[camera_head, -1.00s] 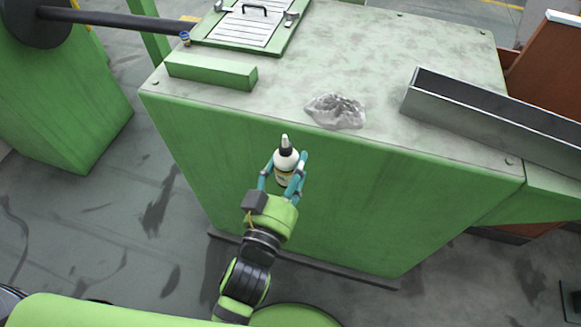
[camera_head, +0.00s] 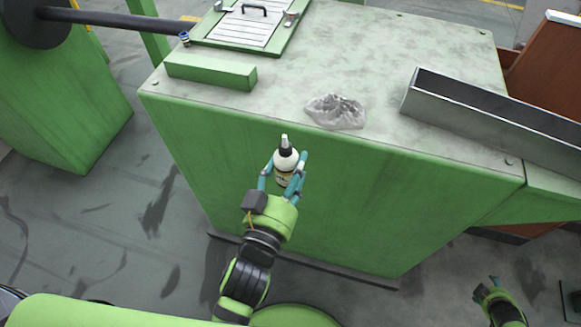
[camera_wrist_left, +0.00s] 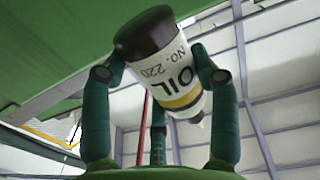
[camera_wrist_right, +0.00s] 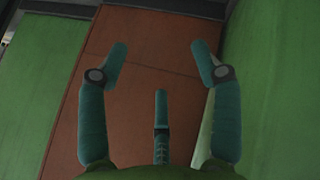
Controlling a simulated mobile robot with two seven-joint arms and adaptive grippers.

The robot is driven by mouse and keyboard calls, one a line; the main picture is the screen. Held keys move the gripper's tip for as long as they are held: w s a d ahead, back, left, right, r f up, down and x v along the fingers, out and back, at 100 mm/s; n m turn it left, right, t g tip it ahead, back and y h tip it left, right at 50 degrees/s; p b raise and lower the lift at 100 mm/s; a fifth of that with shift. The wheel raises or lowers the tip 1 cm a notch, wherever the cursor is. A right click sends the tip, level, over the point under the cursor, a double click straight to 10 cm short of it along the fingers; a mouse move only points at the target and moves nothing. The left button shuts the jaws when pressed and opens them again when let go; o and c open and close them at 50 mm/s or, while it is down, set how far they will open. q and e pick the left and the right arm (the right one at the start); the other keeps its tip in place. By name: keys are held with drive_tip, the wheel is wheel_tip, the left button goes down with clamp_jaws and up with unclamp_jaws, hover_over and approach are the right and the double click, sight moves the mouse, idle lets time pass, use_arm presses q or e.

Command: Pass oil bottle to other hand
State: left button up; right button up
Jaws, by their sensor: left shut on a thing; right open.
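The oil bottle (camera_head: 285,162) is white with a dark collar and a pale nozzle pointing up in the head view. My left gripper (camera_head: 283,176) is shut around its body and holds it in front of the green machine cabinet's side. In the left wrist view the bottle (camera_wrist_left: 172,75) sits between the fingers, its "OIL NO. 220" label showing. My right gripper (camera_head: 487,290) is at the lower right of the head view, far from the bottle. In the right wrist view the right gripper (camera_wrist_right: 158,65) is open with nothing between its fingers.
The green cabinet (camera_head: 300,215) stands close ahead. A metal trough (camera_head: 490,118) lies at the right.

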drive_tip(key=s+a+f+g+y, duration=0.1)
drive_tip(key=s+a+f, duration=0.3)
drive_tip(key=s+a, duration=0.3)
drive_tip(key=s+a+f+m+g+y, duration=0.1)
drive_tip(key=s+a+f, duration=0.3)
drive_tip(key=a, duration=1.2)
drive_tip(key=s+a+f+g+y, duration=0.2)
drive_tip(key=s+a+f, duration=0.2)
drive_tip(key=s+a, duration=0.5)
drive_tip(key=a, duration=0.2)
drive_tip(key=shift+s+a+f+g+y, duration=0.3)
drive_tip(key=shift+s+a+g+y, duration=0.05)
drive_tip(key=shift+g+y, duration=0.05)
